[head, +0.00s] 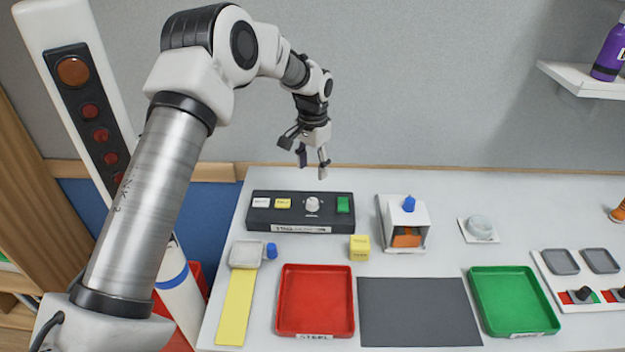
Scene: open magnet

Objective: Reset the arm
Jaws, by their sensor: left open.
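My left arm comes in from the left and bends over at the top. Its gripper (314,165) points down, open and empty, above the back edge of the table. Below it stands a dark control box (287,223) with a white button, a yellow button, a white knob (312,204) and a green switch (343,204). The gripper is apart from the box and touches nothing that I can see. My right gripper does not show.
On the white table (420,258) are a yellow cube (359,248), a white housing (406,222) with a blue knob, a red tray (316,318), a dark mat (400,312), a green tray (535,326) and a clear dish (480,227). A shelf (580,78) holds a purple bottle (609,55).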

